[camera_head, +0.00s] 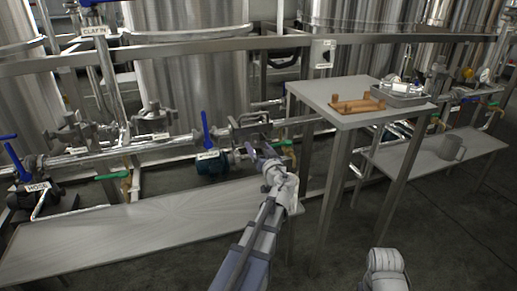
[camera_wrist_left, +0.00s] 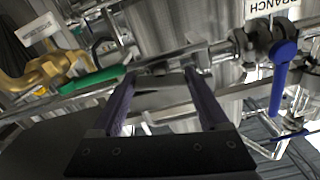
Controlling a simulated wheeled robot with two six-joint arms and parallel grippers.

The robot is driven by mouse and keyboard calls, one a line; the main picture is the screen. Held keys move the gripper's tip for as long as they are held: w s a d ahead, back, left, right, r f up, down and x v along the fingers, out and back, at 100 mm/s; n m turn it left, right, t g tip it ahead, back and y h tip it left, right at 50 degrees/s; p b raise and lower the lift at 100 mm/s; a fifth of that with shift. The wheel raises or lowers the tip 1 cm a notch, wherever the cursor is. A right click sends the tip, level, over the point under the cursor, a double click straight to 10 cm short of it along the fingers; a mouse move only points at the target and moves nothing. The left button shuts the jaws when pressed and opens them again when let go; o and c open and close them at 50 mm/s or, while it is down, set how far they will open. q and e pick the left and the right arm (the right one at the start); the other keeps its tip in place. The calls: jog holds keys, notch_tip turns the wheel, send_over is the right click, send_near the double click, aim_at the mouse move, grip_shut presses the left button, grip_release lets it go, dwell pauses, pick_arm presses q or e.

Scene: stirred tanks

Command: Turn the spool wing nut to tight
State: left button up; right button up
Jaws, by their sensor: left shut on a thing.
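My left gripper (camera_head: 257,152) reaches in from below to the metal spool piping beyond the bench. In the left wrist view its two fingers (camera_wrist_left: 160,78) point ahead and stand either side of a grey metal piece, which I take to be the spool wing nut (camera_wrist_left: 162,84). The gripper is shut on it. The nut's wings and thread are mostly hidden by the fingers, so its exact angle cannot be told. In the head view the nut is too small and covered to make out. My right gripper is not in view.
A blue valve lever (camera_head: 208,130) stands left of the gripper; another blue lever (camera_wrist_left: 281,75) hangs at right in the wrist view. A green handle (camera_wrist_left: 94,80) lies close left of the fingers. A small table (camera_head: 335,112) with a wooden rack (camera_head: 358,104) stands to the right.

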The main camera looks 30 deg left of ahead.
pick_arm(q)
jog(key=m, duration=0.3)
jog(key=shift+f+m, duration=0.1)
jog(key=shift+m, duration=0.3)
jog(key=m, duration=0.3)
jog(key=shift+s+m, duration=0.1)
jog(key=shift+m, duration=0.2)
jog(key=m, duration=0.4)
jog(key=shift+m, duration=1.8)
jog(key=o, duration=1.2)
jog(key=shift+a, duration=0.1)
jog(key=shift+o, duration=0.2)
jog(key=v, duration=0.7)
jog(key=shift+s+d, duration=0.2)
jog(key=shift+d, duration=0.15)
